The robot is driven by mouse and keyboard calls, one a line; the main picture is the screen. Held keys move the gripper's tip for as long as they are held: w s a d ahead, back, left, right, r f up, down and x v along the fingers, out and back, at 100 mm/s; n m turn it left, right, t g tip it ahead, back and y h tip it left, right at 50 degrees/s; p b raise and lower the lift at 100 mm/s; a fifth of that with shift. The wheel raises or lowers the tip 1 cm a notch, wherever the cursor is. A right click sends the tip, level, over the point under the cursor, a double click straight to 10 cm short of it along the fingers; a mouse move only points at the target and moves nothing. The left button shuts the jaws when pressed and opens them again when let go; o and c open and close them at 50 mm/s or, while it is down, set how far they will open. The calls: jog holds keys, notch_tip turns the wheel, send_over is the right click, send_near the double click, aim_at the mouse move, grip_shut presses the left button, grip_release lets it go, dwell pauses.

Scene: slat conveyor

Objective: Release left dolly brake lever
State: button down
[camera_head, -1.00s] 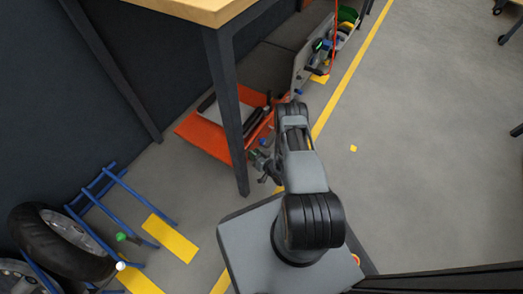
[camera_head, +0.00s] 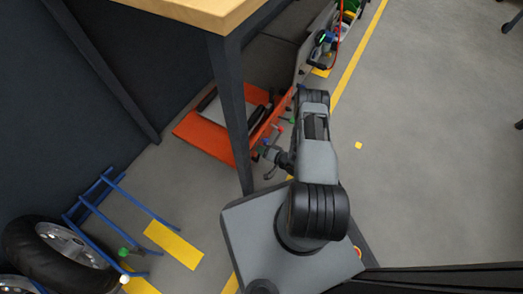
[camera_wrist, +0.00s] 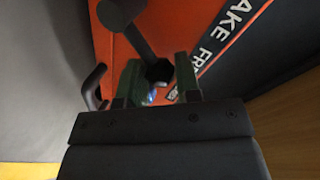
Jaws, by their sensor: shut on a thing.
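The orange dolly (camera_head: 203,138) stands on the floor under the bench. It fills the upper middle of the wrist view (camera_wrist: 118,62), with a dark label strip (camera_wrist: 232,38) reading part of "AKE FR". The black brake lever (camera_wrist: 137,40) runs from a round dark hub at the top down to its end between my fingers. My gripper (camera_wrist: 157,76) is shut on that end, one greenish finger on each side. In the head view my gripper (camera_head: 268,154) is at the dolly's right edge, small and partly blocked by my arm, and the lever cannot be made out.
A dark bench leg (camera_head: 233,115) stands close to the left of my gripper. A blue rack (camera_head: 110,200) and a wheel (camera_head: 65,245) are at the lower left. Bins (camera_head: 345,20) stand at the top.

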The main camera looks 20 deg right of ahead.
dwell(0.5)
jog(key=c, duration=0.8)
grip_release()
